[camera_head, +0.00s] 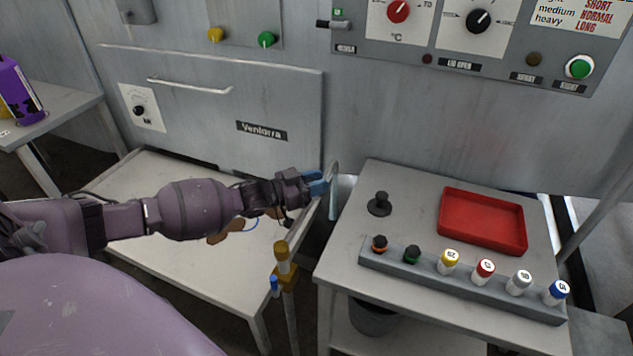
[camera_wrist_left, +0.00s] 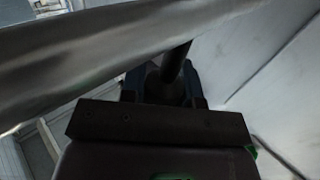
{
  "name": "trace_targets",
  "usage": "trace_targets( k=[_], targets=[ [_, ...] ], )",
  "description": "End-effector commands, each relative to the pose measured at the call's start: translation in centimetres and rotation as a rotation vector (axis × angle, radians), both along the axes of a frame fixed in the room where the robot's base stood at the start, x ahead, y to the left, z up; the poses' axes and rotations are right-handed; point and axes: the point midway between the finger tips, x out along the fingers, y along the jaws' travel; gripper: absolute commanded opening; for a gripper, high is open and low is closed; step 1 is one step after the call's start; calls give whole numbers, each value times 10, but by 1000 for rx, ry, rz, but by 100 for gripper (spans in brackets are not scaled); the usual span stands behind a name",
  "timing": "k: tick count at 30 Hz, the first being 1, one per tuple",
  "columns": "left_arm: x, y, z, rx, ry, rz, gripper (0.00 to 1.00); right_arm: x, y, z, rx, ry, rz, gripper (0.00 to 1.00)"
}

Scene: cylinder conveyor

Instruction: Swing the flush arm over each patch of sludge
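The flush arm (camera_head: 334,192) is a curved grey metal pipe above a gap between the two tables, close to the machine front. My left gripper (camera_head: 317,184), with blue fingers, is at the pipe from the left. In the left wrist view the pipe (camera_wrist_left: 110,45) crosses the top left, and a dark stem from it runs down between the blue fingers (camera_wrist_left: 165,85). The fingers appear closed around this stem. A pale basin (camera_head: 346,186) shows only in part behind the pipe. I cannot make out any sludge patch. My right gripper is not in view.
The right table (camera_head: 345,245) carries a red tray (camera_head: 483,220), a black knob-like piece (camera_head: 380,203) and a grey rack (camera_head: 435,277) with several coloured caps. A post with a yellow top (camera_head: 282,258) stands in front. The machine's panel (camera_head: 250,100) closes off the back.

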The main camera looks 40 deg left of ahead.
Motion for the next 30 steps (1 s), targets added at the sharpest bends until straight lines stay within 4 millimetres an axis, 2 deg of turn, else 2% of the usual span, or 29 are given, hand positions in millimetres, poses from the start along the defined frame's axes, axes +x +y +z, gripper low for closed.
trace_targets(
  k=[1,2,8,14,21,30],
  targets=[
    [0,0,0,0,0,0,4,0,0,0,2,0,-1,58],
    [0,0,0,0,0,0,0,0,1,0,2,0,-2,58],
    [0,1,0,-1,-1,3,0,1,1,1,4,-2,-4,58],
    [-2,8,4,-2,-3,50,0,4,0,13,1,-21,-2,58],
    [-9,31,7,-8,-3,192,0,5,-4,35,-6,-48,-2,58],
    [-25,63,5,-6,-1,397,0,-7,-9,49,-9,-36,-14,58]
  ],
)
